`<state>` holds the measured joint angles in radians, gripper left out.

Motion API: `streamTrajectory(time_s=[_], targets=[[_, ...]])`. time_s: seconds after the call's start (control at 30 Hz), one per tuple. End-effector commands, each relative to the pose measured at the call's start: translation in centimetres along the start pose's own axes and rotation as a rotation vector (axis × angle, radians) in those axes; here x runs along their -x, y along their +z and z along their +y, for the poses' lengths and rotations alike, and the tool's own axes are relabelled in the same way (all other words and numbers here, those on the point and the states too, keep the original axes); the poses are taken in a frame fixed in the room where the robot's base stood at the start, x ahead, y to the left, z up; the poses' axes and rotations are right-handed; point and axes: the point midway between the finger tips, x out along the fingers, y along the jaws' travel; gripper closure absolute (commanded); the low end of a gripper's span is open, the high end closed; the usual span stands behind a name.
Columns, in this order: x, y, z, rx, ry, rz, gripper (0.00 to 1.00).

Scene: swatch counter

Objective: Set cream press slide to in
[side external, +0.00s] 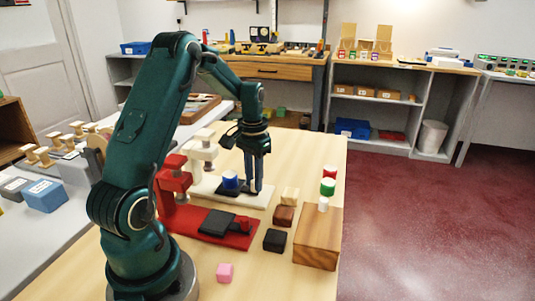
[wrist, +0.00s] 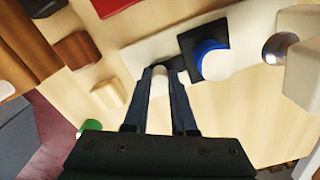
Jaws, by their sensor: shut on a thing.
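The cream press (side external: 200,150) stands on its pale base (side external: 262,199) near the middle of the table. The piece also shows in the side view (side external: 230,181). My gripper (side external: 253,190) points down at the outer end of the slide. In the wrist view my gripper (wrist: 163,75) is shut on the slide's cream knob (wrist: 160,84). The side view hides the knob behind the fingers.
A red press (side external: 173,180) with a black slide (side external: 217,222) stands nearer the camera. Cream (side external: 290,195), brown (side external: 284,215), black (side external: 275,240) and pink (side external: 225,272) blocks lie loose. A wooden block (side external: 317,238) stands at the right edge, near green (side external: 328,187) and red (side external: 330,172) pieces.

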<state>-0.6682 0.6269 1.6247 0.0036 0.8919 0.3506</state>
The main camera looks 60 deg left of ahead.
Motion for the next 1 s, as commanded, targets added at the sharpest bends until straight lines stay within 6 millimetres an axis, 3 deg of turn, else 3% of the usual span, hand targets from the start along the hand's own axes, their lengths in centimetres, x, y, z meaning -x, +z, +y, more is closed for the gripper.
streamTrajectory(time_s=[0.13,0.43,0.47,0.5,0.53,0.83,1.0], targets=[[0.1,0.7,-1.6,0.003,-0.002,0.005,1.0],[0.1,0.8,-1.7,-0.001,-0.002,0.006,1.0],[0.1,0.8,-1.7,-0.001,-0.002,0.006,0.68],[0.1,0.8,-1.7,-0.001,-0.002,0.006,0.53],[0.1,0.8,-1.7,-0.001,-0.002,0.005,0.45],[0.1,0.8,-1.7,-0.001,-0.002,0.004,0.45],[1.8,0.7,-1.7,-0.001,-0.004,0.009,0.45]])
